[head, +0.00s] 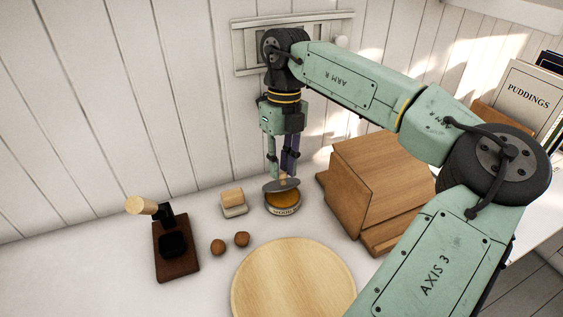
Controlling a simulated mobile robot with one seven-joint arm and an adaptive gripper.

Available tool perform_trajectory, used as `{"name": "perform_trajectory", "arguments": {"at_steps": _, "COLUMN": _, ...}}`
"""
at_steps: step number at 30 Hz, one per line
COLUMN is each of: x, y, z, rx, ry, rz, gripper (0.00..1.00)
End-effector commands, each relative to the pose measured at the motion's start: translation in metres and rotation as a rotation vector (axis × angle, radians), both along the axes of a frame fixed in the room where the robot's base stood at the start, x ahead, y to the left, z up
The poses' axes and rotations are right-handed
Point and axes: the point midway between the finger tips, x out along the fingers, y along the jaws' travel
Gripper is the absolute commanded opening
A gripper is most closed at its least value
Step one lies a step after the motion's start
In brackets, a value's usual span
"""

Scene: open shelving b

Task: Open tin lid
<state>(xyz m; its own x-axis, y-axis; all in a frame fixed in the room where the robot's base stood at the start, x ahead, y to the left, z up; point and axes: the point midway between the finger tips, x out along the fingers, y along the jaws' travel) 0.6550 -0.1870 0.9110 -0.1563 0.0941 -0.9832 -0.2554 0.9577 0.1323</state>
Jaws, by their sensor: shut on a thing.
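The tin (284,206) is a low round tin with a pale, lettered side, standing on the white counter. Amber-brown contents (284,197) show inside it. The dark grey lid (275,186) is above the tin, tilted, and apart from the rim at the front; whether it touches the rim at the back I cannot tell. A small light-brown knob shows on top of the lid. My gripper (282,177) points straight down over the tin, its fingers shut on the lid at the knob. The fingertips partly hide the knob.
A wooden box with a sloped front (372,178) stands close to the right of the tin. A round wooden board (293,284) lies in front. Left are a small wood-topped block (233,203), two brown nuts (230,243) and a dark stand with a wooden handle (175,246).

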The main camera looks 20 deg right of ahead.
Motion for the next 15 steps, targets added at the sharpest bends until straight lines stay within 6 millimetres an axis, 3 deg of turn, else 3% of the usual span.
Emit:
{"name": "perform_trajectory", "arguments": {"at_steps": 2, "x": -0.0007, "y": 0.0001, "z": -0.0003, "rx": 0.0, "ry": 0.002, "rz": 0.0, "gripper": 0.0}}
{"name": "perform_trajectory", "arguments": {"at_steps": 3, "x": -0.0007, "y": 0.0001, "z": -0.0004, "rx": 0.0, "ry": 0.002, "rz": 0.0, "gripper": 0.22}}
{"name": "perform_trajectory", "arguments": {"at_steps": 12, "x": -0.0003, "y": -0.0001, "z": -0.0003, "rx": 0.0, "ry": 0.0, "rz": 0.0, "gripper": 0.41}}
{"name": "perform_trajectory", "arguments": {"at_steps": 15, "x": -0.0002, "y": 0.0, "z": -0.0003, "rx": 0.0, "ry": 0.0, "rz": 0.0, "gripper": 0.41}}
